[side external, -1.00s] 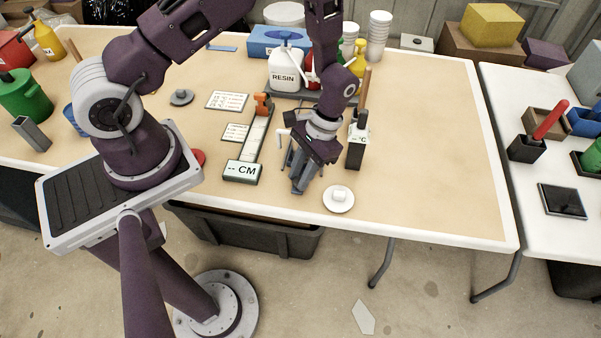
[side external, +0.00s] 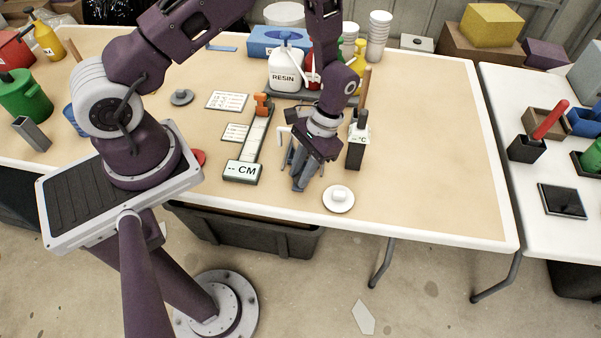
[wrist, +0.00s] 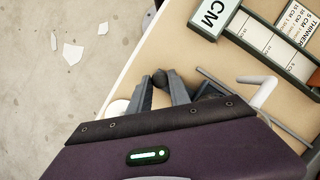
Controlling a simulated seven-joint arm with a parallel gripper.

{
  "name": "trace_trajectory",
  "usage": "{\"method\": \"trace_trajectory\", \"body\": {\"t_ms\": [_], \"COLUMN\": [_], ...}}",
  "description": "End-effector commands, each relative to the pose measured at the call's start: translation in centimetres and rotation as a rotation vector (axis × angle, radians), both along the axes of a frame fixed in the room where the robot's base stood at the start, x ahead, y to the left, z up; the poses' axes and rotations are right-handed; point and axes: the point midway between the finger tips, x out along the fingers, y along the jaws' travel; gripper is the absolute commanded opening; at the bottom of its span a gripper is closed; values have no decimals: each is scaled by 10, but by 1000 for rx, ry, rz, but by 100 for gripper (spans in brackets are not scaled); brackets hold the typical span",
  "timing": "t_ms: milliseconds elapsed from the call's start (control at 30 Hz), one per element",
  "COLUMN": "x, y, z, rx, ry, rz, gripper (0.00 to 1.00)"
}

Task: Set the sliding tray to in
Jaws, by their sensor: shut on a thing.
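My gripper (side external: 298,187) is low over the front edge of the tan table, left of the white round dish. In the wrist view, my gripper (wrist: 163,82) has its fingers close together around a small dark rounded piece (wrist: 160,76). I cannot tell for certain that this piece belongs to the sliding tray. A thin grey frame (wrist: 214,78) and a white bent handle (wrist: 262,90) stand beside the fingers. The white handle also shows in the side view (side external: 282,132). The sliding tray itself is not clearly visible; my gripper and wrist hide most of that spot.
The CM gauge (side external: 242,172) lies to the left. A dark box marked °C (side external: 357,150) stands close on the right. A white dish (side external: 339,198) is near the front edge. The resin bottle (side external: 286,73) stands behind. The table's right side is clear.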

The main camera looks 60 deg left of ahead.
Motion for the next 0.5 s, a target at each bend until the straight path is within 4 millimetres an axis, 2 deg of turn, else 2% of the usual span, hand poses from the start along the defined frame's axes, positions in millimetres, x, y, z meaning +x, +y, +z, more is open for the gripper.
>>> {"method": "trace_trajectory", "body": {"t_ms": [300, 500], "x": [65, 92], "y": [63, 89], "z": [0, 0], "rx": [1, 1], "ry": [-8, -7], "rz": [6, 3], "gripper": [0, 0]}}
